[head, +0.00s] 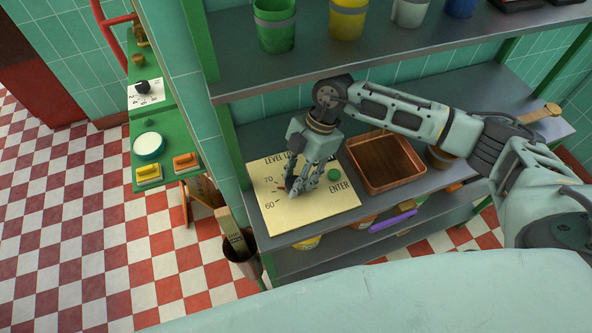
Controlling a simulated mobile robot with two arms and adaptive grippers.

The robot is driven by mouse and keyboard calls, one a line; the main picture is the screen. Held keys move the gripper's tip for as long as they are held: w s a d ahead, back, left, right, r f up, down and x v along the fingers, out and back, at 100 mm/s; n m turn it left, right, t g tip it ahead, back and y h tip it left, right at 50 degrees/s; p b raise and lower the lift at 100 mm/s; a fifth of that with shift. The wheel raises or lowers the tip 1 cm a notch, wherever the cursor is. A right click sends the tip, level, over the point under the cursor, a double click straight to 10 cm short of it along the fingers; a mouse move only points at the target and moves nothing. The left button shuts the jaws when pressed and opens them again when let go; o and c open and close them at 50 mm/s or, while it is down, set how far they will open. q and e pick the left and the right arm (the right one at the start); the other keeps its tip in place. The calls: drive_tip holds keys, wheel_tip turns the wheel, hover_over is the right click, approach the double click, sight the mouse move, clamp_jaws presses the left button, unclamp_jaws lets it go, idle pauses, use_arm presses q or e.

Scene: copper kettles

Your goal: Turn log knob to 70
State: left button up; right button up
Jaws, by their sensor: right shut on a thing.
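A cream panel (325,205) lies on the middle shelf, with partly covered "LEVEL" lettering, the marks 70 and 60 on its left side, and a green button by the word ENTER. My right gripper (294,187) reaches down onto the panel, just right of the 70 and 60 marks. Its fingers are shut on the knob, which they almost wholly hide. A small reddish bit shows beside the fingers near the 70 mark, but I cannot tell the knob's exact setting. My left gripper is not in view.
A copper tray (386,161) stands right of the panel. The upper shelf (310,65) holds a green bucket (275,30) and a yellow bucket (347,18). A green board (172,137) with a dial is at left. A bin (241,247) stands by the shelf's front left corner.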

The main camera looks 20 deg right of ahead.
drive_tip(key=shift+w+r+m+t+p, duration=0.15)
drive_tip(key=shift+m+t+p, duration=0.25)
drive_tip(key=shift+m+p, duration=0.4)
drive_tip(key=shift+s+r+m+t+p, duration=0.1)
drive_tip(key=shift+m+t+p, duration=0.35)
drive_tip(key=shift+m, duration=0.55)
drive_tip(key=shift+w+d, duration=0.1)
drive_tip(key=o, duration=1)
drive_tip(key=shift+c, duration=0.2)
drive_tip(key=shift+o, duration=0.5)
drive_tip(key=shift+f, duration=0.15)
drive_tip(key=d, duration=0.8)
drive_tip(key=d+r, duration=0.1)
drive_tip(key=d, duration=0.3)
drive_tip(key=shift+w+d, duration=0.1)
drive_tip(key=shift+d, duration=0.15)
